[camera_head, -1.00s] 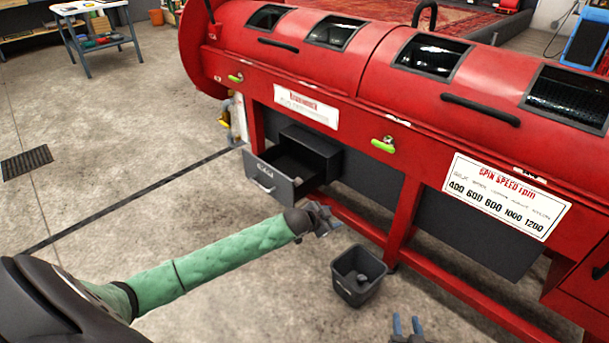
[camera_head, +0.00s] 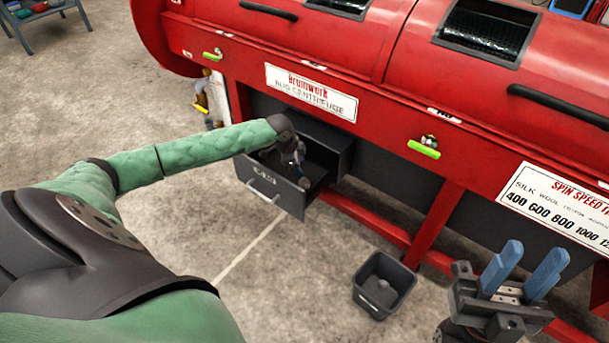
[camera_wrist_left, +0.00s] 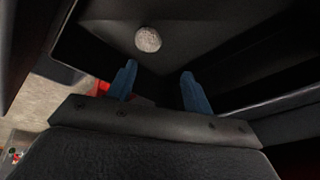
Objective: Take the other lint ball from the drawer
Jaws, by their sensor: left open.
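The open drawer (camera_head: 262,192) sticks out from under the red rug centrifuge (camera_head: 390,110). In the left wrist view a pale grey speckled lint ball (camera_wrist_left: 148,39) lies inside the dark drawer, ahead of my fingertips and apart from them. My left gripper (camera_wrist_left: 158,84) is open, its two blue fingers spread with nothing between them. In the head view my left gripper (camera_head: 297,166) reaches into the drawer from above, and the arm partly hides the inside. My right gripper (camera_head: 530,262) is at the lower right, its blue fingers apart and empty, away from the drawer.
A small dark bin (camera_head: 368,301) stands on the floor right of the drawer; a greyish lump shows faintly inside it. Red frame legs (camera_head: 432,226) rise behind the bin. A spin speed sign (camera_head: 562,205) is at the right.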

